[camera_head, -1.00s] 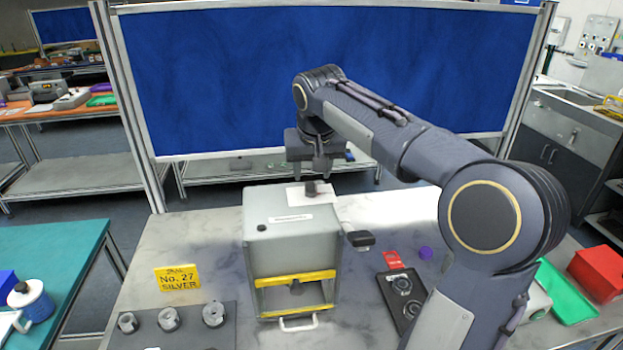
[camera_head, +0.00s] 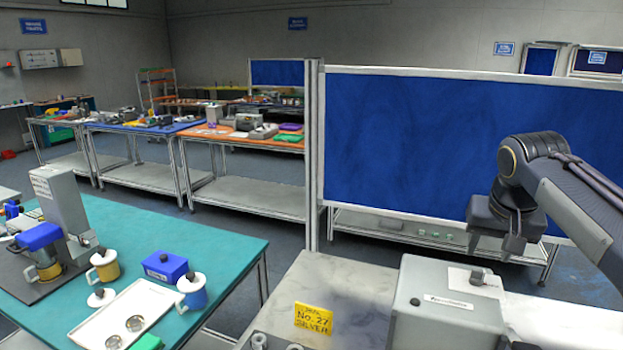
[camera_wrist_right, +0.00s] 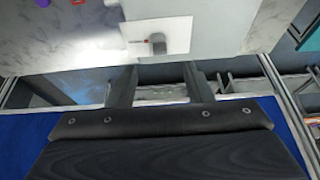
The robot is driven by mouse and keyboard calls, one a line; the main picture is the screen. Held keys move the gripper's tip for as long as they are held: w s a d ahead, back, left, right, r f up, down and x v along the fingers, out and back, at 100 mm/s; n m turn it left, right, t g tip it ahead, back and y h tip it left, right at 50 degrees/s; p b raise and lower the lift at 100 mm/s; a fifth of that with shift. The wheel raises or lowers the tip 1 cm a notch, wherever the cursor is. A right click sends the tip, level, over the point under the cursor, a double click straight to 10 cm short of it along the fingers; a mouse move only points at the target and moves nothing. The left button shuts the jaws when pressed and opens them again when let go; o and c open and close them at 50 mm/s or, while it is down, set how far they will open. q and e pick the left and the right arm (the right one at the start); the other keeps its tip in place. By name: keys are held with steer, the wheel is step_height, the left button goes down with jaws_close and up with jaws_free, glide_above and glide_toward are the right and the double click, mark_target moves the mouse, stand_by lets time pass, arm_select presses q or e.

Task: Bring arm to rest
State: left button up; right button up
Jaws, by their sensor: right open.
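My right gripper (camera_head: 497,243) hangs above and behind the grey box (camera_head: 440,312) on the marble-topped table (camera_head: 335,277). Its two fingers point down, apart, with nothing between them. In the right wrist view the open fingers (camera_wrist_right: 163,88) show with a gap between them. The top of the grey box with its white plate (camera_wrist_right: 157,38) and small dark knob lies beyond the fingertips, apart from them. My right arm comes in from the right edge. My left gripper is not in view.
A yellow sign (camera_head: 313,318) stands on the marble table. A blue panel (camera_head: 420,150) rises behind it. At left, a teal table (camera_head: 215,250) holds a white tray (camera_head: 110,330), mugs, a blue box (camera_head: 165,266) and a grey machine (camera_head: 62,205).

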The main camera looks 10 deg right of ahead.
steer(key=s+a+f+n+t+y, duration=0.1)
steer(key=s+a+f+n+y, duration=0.3)
steer(key=s+a+f, duration=1.4)
steer(key=s+f+y+b, duration=0.1)
steer(key=s, duration=0.2)
steer(key=shift+s+t+y, duration=0.35)
steer(key=shift+t+y, duration=0.05)
